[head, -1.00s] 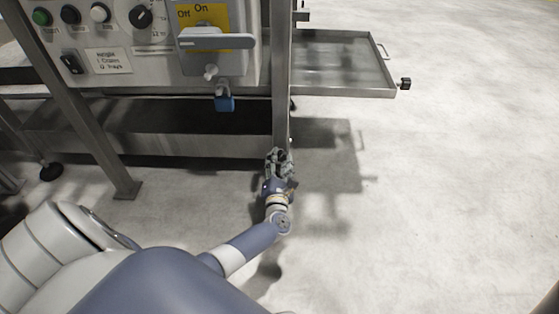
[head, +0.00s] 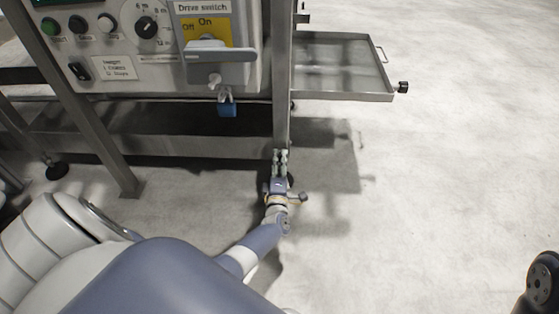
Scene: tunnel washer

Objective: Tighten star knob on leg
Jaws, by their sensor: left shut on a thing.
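The upright metal leg (head: 281,125) of the washer frame runs down to the floor near the middle of the head view. My left gripper (head: 281,158) is at the lower part of this leg, with its fingers pointing up the picture, close together. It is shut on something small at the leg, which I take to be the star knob. The knob itself is hidden by the fingers, so its shape and how tight it sits cannot be seen.
The control panel (head: 120,68) with buttons, a dial and a drive switch (head: 218,58) is above left. A blue padlock (head: 227,109) hangs below the switch. A metal tray (head: 345,97) with a black knob (head: 403,87) juts out right. The floor (head: 450,190) at right is clear.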

